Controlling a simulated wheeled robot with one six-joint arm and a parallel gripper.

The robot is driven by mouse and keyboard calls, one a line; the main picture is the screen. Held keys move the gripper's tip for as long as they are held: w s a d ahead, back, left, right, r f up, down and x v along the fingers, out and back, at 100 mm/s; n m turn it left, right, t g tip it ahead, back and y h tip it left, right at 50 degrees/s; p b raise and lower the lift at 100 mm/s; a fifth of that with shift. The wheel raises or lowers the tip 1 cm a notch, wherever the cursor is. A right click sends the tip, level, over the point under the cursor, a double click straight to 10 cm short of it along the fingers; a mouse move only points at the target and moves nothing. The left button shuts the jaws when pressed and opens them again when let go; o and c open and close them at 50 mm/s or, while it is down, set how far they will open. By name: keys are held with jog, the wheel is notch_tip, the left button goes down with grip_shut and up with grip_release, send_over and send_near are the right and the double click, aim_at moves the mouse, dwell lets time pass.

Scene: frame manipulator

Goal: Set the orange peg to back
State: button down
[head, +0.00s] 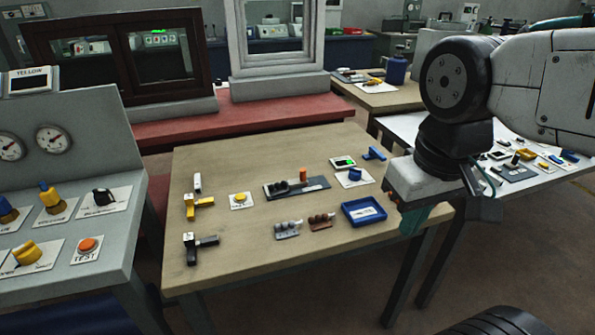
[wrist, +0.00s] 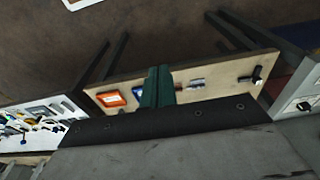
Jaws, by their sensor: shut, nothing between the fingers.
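The orange peg (head: 303,174) stands upright at the right part of a dark base plate (head: 316,184) on the wooden table. Black rounded pieces sit on the plate to its left. I cannot make out the peg in the wrist view. My gripper (head: 411,222) has teal fingers and hangs at the right edge of the table, to the right of the peg and well apart from it. Its fingers (wrist: 158,86) are together and empty in the wrist view.
Brown (head: 321,223) and grey (head: 287,236) knob pieces lie in front of the peg's plate. A yellow button (head: 240,199) is left of it. The table's front middle is bare.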

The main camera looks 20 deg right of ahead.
jog(key=w+f+t+h, duration=0.15)
jog(key=w+h, duration=0.25)
jog(key=w, duration=2)
jog(key=w+a+f+t, duration=0.1)
jog(key=w+a+f, duration=0.4)
jog(key=w, duration=0.4)
jog(key=w+a+f+n+t, duration=0.1)
jog(key=w+a+f, duration=0.4)
jog(key=w+f, duration=0.3)
jog(key=shift+w+a+t+h, duration=0.3)
jog(key=shift+w+t+h, duration=0.1)
jog(key=shift+w, duration=0.1)
jog(key=shift+f, duration=0.15)
